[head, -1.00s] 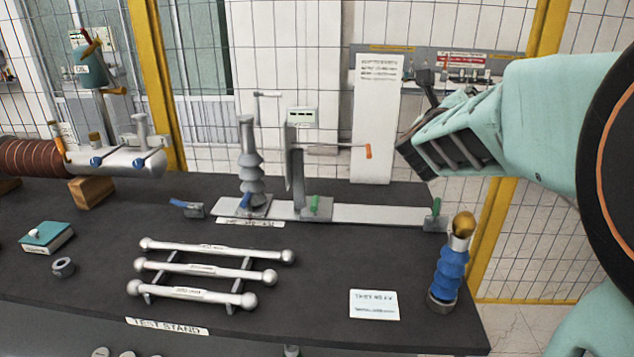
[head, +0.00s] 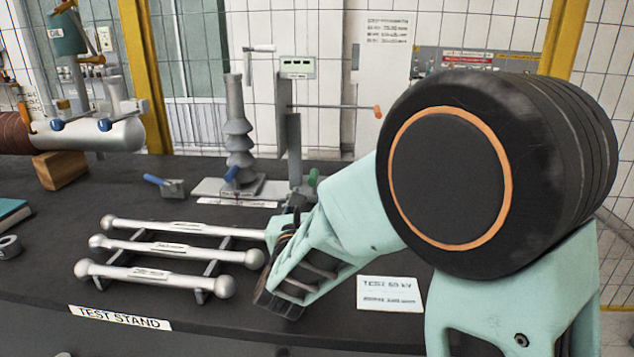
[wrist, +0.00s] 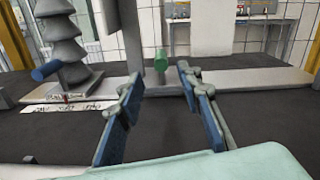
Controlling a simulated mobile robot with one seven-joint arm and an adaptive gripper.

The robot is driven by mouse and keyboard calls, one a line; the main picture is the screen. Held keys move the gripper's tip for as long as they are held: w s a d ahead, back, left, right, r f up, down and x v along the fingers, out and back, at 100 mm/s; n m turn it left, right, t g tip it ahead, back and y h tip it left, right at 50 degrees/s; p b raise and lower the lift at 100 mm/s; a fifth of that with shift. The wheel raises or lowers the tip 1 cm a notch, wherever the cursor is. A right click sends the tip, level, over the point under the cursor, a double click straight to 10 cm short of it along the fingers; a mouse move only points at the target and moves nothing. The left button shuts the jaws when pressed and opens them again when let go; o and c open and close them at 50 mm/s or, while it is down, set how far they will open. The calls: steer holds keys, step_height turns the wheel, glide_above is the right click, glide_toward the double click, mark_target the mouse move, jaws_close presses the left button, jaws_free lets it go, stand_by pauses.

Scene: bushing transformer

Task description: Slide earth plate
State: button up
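The earth plate is probably the upright grey plate (head: 294,145) on a sliding block with a green knob (head: 313,178). It stands on a pale rail, right of the ribbed grey insulator (head: 238,140). In the wrist view the plate (wrist: 122,30) is cut off at the top, and the green knob (wrist: 161,60) lies straight ahead, just beyond the fingertips. My gripper (wrist: 160,82) is open, with blue-padded fingers apart and nothing between them. In the head view my arm hides the rail's right part and much of the block.
A rack of silver rods (head: 170,250) lies close left of my gripper. A blue-handled clamp (head: 170,186) sits left of the insulator. An orange-tipped horizontal rod (head: 340,106) sticks out right of the plate. The rail (wrist: 235,80) runs clear to the right.

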mark_target(313, 172)
steer(key=w, duration=1)
steer(key=shift+d, duration=0.25)
steer(key=shift+c, duration=0.5)
jaws_close()
